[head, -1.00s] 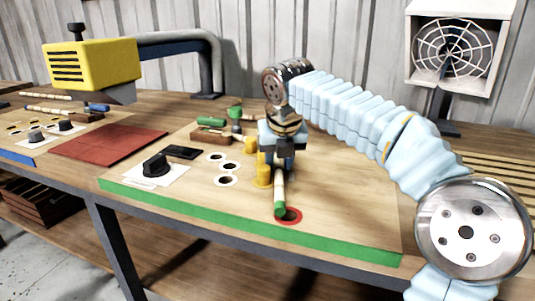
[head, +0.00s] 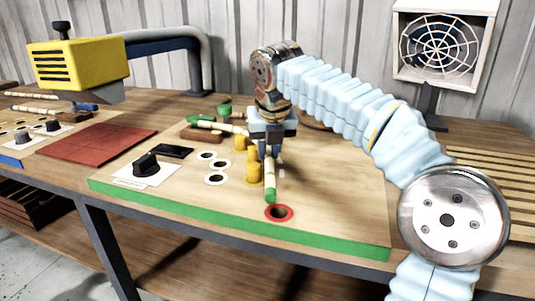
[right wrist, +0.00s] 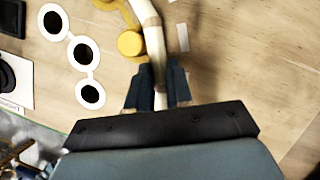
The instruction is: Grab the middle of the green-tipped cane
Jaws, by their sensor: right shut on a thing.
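The green-tipped cane (head: 269,176) is pale, and its green end points toward the front of the board, just behind the red-ringed hole (head: 279,212). My right gripper (head: 270,152) is shut on the cane from above. In the right wrist view the cane (right wrist: 153,42) runs up from between the two dark fingers (right wrist: 158,88), beside a yellow peg (right wrist: 131,43), and bends slightly to the left. Another pale stretch with a green end (head: 205,121) lies behind and left of the gripper. I cannot tell whether it is the same cane. My left gripper is out of view.
Yellow pegs (head: 253,165) stand close left of the gripper. White-ringed holes (head: 215,179) and a black knob (head: 146,163) lie further left on the green-edged board (head: 240,233). A red mat (head: 100,150) lies left of it. The board's right part is clear.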

